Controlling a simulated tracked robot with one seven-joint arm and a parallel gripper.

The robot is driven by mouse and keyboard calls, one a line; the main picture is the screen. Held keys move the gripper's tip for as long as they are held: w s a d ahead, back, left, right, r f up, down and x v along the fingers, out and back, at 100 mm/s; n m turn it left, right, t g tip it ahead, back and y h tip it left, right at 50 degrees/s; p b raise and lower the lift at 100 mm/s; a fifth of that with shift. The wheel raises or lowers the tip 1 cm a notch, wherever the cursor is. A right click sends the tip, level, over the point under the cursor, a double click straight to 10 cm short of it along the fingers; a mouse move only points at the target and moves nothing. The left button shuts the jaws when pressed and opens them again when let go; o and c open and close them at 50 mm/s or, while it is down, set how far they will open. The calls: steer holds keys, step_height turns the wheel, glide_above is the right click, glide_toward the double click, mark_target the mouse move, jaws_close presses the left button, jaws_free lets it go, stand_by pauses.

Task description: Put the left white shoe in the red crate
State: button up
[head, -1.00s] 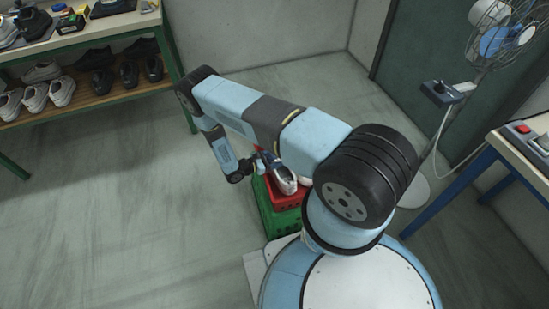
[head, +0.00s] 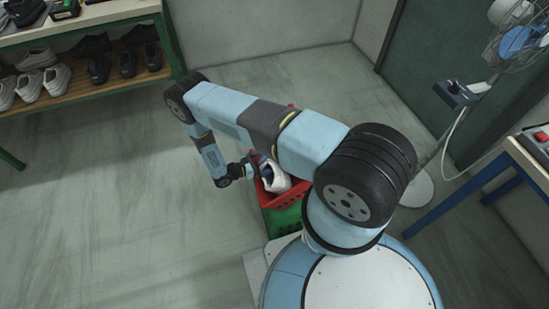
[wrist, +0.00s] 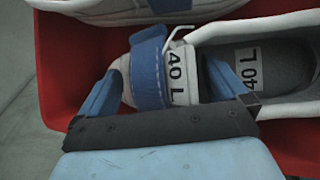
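A white shoe with a blue heel tab (wrist: 148,72) is at the red crate (wrist: 60,62); a label "40 L" shows at its heel and another on its insole. In the head view the white shoe (head: 274,180) sits at the top of the red crate (head: 277,200). My gripper (wrist: 165,78) is at the heel, its blue fingers spread wide. The left finger is outside the heel and the right finger reaches into the shoe opening. Any finger contact is unclear. The toe is out of the wrist view.
Another light shoe (wrist: 140,8) with a blue band lies in the crate at the top of the wrist view. A green crate (head: 283,222) is beneath the red one. A shoe rack (head: 95,92) stands at left, a fan (head: 515,38) and a blue-legged table (head: 480,183) at right. Open floor lies left.

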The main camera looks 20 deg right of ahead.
mark_target(265, 161)
steer(key=r, duration=0.1)
steer(key=s+a+r, duration=0.2)
steer(key=shift+s+r, duration=0.1)
steer(key=shift+r, duration=0.3)
steer(key=shift+m, duration=0.3)
steer(key=a+r, duration=0.1)
steer(key=a, duration=0.2)
steer(key=s+a+r, duration=0.1)
steer(key=a, duration=0.1)
steer(key=shift+r, duration=0.35)
